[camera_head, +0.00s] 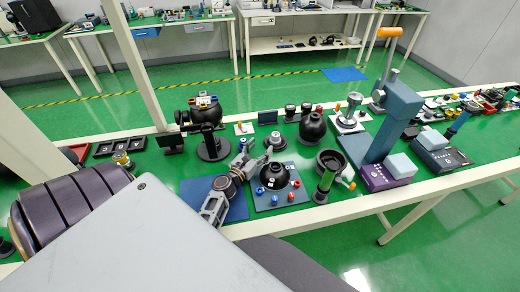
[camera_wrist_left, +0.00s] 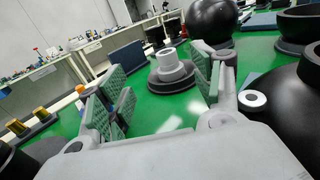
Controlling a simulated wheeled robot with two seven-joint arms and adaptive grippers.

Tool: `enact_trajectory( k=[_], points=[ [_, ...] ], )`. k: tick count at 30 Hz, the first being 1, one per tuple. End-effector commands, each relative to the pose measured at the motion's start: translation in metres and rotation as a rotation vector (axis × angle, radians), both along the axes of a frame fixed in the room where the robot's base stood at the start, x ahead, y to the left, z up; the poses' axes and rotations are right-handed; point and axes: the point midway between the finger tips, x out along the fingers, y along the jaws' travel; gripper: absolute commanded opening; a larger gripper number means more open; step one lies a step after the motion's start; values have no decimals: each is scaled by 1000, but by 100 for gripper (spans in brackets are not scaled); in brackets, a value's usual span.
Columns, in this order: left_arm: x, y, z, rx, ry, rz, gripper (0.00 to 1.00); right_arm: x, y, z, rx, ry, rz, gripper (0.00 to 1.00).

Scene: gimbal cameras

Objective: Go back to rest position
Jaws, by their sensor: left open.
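My left gripper (camera_head: 256,154) is above the green bench top, just left of the black dome on the blue mat. It also shows in the left wrist view (camera_wrist_left: 160,88), with its green-padded fingers spread wide and nothing between them. A grey stepped part on a black round base (camera_wrist_left: 171,72) stands beyond the fingertips, apart from them; in the head view this part (camera_head: 274,143) is just right of the fingers. My right gripper is not in view.
The black dome (camera_head: 274,175) stands on a blue mat (camera_head: 263,203) with red and blue knobs close to the left gripper. A black sphere (camera_head: 312,126) and a dark blue press-like stand (camera_head: 393,118) are further right. A black gimbal device (camera_head: 211,146) stands to the left.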

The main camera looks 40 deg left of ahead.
Motion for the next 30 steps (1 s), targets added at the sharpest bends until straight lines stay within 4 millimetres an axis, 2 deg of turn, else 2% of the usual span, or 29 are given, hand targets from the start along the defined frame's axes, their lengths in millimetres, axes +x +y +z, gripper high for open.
enact_trajectory(
  k=[14, 30],
  points=[
    [0, 0, 0, 0, 0, 0, 66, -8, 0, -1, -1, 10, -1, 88],
    [17, 10, 13, 41, -23, -1, 66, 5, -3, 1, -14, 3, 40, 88]
  ],
)
